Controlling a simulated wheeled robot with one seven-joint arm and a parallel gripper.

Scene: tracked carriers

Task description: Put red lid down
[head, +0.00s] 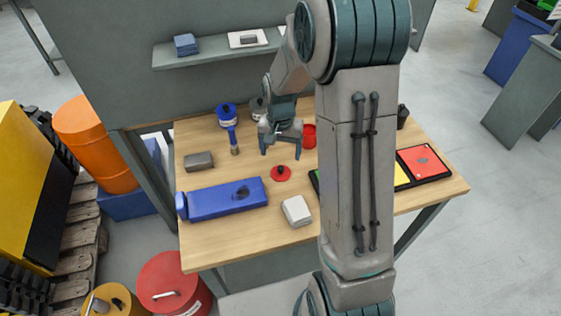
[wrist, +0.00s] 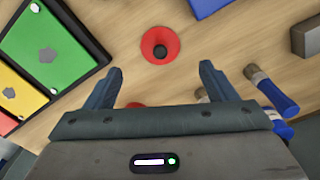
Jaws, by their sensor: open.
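The red lid (head: 281,173), a round disc with a black knob, lies flat on the wooden table near its middle. It also shows in the wrist view (wrist: 152,39), ahead of the fingers. My gripper (head: 283,152) is open and empty, just behind the lid and above the table. In the wrist view the two fingers of my gripper (wrist: 161,80) are spread wide, with bare wood between them and the lid apart from both. A red round thing (head: 309,135) stands behind my gripper, partly hidden by my arm.
A blue box (head: 222,200), a grey block (head: 199,161) and a white block (head: 297,211) lie around the lid. A blue-handled brush (head: 233,140) is left of my gripper. A tray with green, yellow and red panels (head: 424,161) is at right, partly hidden by my arm.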

